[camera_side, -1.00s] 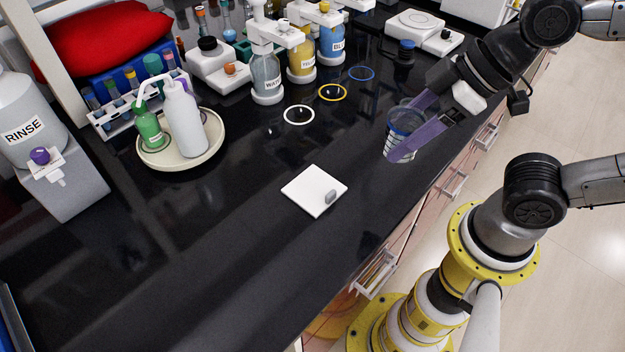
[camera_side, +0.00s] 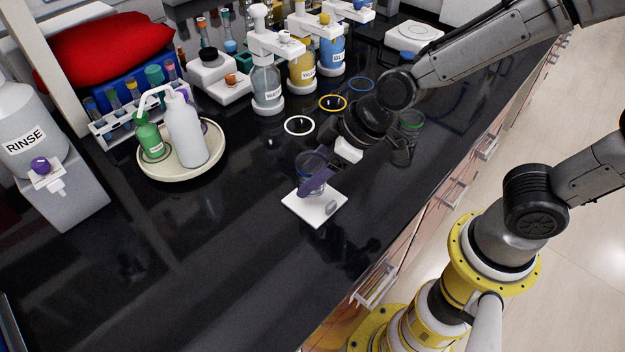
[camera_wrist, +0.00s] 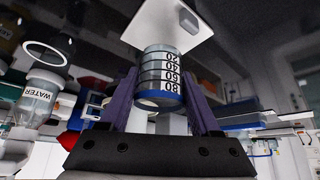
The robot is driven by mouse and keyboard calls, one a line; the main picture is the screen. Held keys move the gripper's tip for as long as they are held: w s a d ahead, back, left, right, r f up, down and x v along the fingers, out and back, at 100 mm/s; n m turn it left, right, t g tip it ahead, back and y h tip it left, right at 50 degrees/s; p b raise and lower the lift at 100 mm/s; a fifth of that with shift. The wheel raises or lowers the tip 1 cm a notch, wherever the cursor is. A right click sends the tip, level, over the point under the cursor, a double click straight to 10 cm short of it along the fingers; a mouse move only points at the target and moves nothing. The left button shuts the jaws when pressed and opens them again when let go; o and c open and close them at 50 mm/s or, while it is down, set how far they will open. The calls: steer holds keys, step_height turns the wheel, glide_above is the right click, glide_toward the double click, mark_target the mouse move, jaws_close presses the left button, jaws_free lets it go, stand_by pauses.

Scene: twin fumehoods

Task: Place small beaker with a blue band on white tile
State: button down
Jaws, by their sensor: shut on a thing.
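The small beaker with a blue band (camera_side: 309,165) is between the purple fingers of my gripper (camera_side: 315,182), over the far part of the white tile (camera_side: 322,212). In the wrist view the beaker (camera_wrist: 160,72) shows its scale marks and a blue band near its rim. My gripper (camera_wrist: 164,95) is shut on its sides. The white tile (camera_wrist: 185,25) shows just beyond the beaker's base. A grey lump (camera_side: 332,207) sits at the tile's right corner. I cannot tell whether the beaker's base touches the tile.
A green-rimmed beaker (camera_side: 411,122) stands behind my wrist. White (camera_side: 299,125), yellow (camera_side: 333,102) and blue (camera_side: 361,84) rings lie on the bench near the wash bottles. A round tray (camera_side: 215,160) with bottles is at left. The front left of the bench is clear.

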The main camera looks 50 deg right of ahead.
steer(key=shift+f, duration=1.25)
steer(key=shift+f, duration=0.15)
steer(key=shift+c, duration=0.5)
jaws_free()
steer(key=shift+s+d+r, duration=0.15)
steer(key=shift+s+r, duration=0.05)
steer(key=shift+r, duration=0.3)
steer(key=v, duration=1.1)
steer(key=s+d+r+m+h, duration=0.3)
steer(key=s+d+m, duration=0.3)
steer(key=s+d, duration=0.4)
steer(key=d+r, duration=0.1)
steer(key=d, duration=0.1)
steer(key=shift+d+m+h, duration=0.25)
steer(key=shift+m+h, duration=0.05)
steer(key=shift+m, duration=0.1)
